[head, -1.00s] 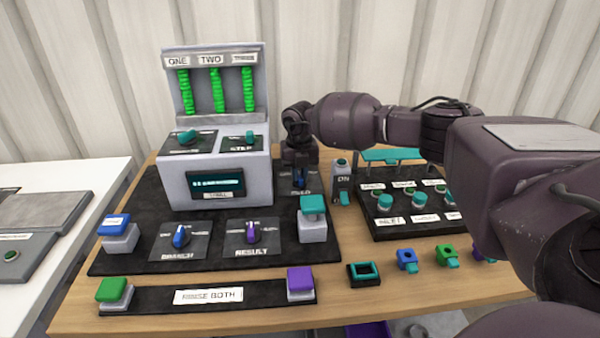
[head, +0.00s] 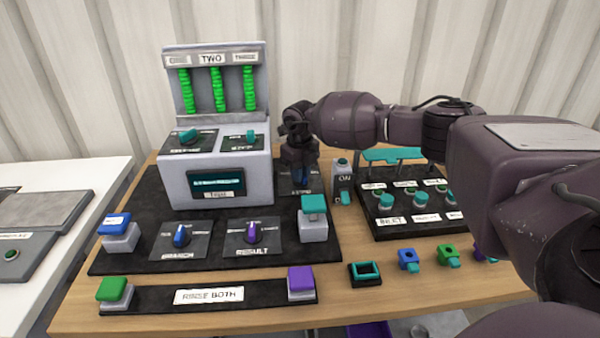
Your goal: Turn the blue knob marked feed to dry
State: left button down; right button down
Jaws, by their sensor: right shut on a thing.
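The blue knob (head: 299,176) sits on a dark plate right of the grey console, mostly hidden under my right gripper. Its plate carries a white label (head: 301,192) that is too small and covered to read. My right gripper (head: 299,170) points down from above and is shut on the blue knob. The knob's pointer direction and the dry mark are hidden. My left gripper is not in view.
The grey console (head: 222,186) stands just left of the gripper, and a grey ON switch (head: 342,182) just right. A black valve panel (head: 405,230) lies further right. Blue branch (head: 181,237) and purple result (head: 252,232) knobs are in front, beside a teal-topped button (head: 313,206).

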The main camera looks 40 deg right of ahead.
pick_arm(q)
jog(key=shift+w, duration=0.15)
pick_arm(e)
jog(key=c, duration=1.2)
grip_release()
jog(key=shift+o, duration=0.5)
jog(key=shift+r, duration=0.1)
pick_arm(q)
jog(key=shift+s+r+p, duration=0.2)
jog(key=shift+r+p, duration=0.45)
jog(key=shift+p, duration=0.15)
pick_arm(e)
notch_tip(320, 180, up, 11)
jog(key=shift+f, duration=0.2)
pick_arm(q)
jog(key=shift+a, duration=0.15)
pick_arm(e)
jog(key=shift+r, duration=0.1)
